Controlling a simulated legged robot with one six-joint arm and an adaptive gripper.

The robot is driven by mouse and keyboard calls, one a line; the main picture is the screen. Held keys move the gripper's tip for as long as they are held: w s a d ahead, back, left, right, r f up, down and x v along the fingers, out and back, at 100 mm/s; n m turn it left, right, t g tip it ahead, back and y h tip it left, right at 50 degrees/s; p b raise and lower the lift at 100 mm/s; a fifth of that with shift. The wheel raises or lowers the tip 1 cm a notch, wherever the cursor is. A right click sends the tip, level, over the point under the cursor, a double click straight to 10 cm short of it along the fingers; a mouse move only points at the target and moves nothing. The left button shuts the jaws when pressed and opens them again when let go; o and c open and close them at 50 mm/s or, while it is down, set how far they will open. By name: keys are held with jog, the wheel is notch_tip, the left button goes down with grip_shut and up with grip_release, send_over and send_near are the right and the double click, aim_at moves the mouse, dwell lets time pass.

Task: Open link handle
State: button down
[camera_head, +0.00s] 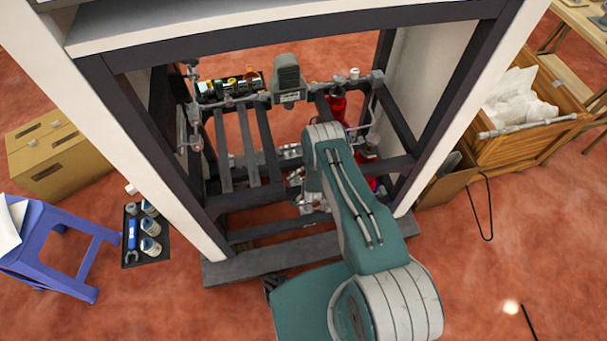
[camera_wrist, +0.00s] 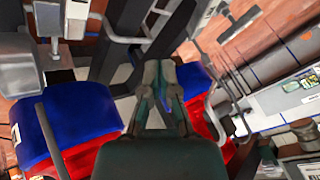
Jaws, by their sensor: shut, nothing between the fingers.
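The dispenser's dark frame (camera_head: 140,125) stands open at the front, and my arm reaches into it. In the wrist view my gripper (camera_wrist: 160,85) is shut and empty, its fingers pointing between two red-and-blue bodies, one at left (camera_wrist: 72,115) and one at right (camera_wrist: 200,90). A bent grey metal bar (camera_wrist: 128,38) lies ahead, beyond the fingertips. A thin curved metal rod (camera_wrist: 214,118) stands to the right. I cannot tell which of these is the link handle. In the head view my arm hides the gripper.
White panels (camera_head: 425,60) and dark posts enclose the arm at both sides. Grey slats (camera_head: 248,145) and a grey motor-like unit (camera_head: 289,80) sit inside. A tool tray (camera_head: 130,262) and blue stool (camera_head: 45,235) stand left; a wooden crate (camera_head: 540,135) stands right.

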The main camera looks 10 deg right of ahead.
aim_at(296, 175)
jog(key=x, duration=0.6)
jog(key=shift+w+f, duration=0.2)
jog(key=shift+f, duration=0.15)
jog(key=shift+w+a+r, duration=0.1)
jog(key=shift+w+a, duration=0.2)
jog(key=shift+w, duration=0.3)
jog(key=shift+w+a+f, duration=0.1)
jog(key=shift+w+a, duration=0.2)
jog(key=shift+w, duration=0.3)
jog(key=shift+w+a+r, duration=0.1)
jog(key=shift+w+a, duration=0.2)
jog(key=shift+w, duration=0.3)
jog(key=shift+w+d, duration=0.25)
jog(key=shift+w, duration=0.7)
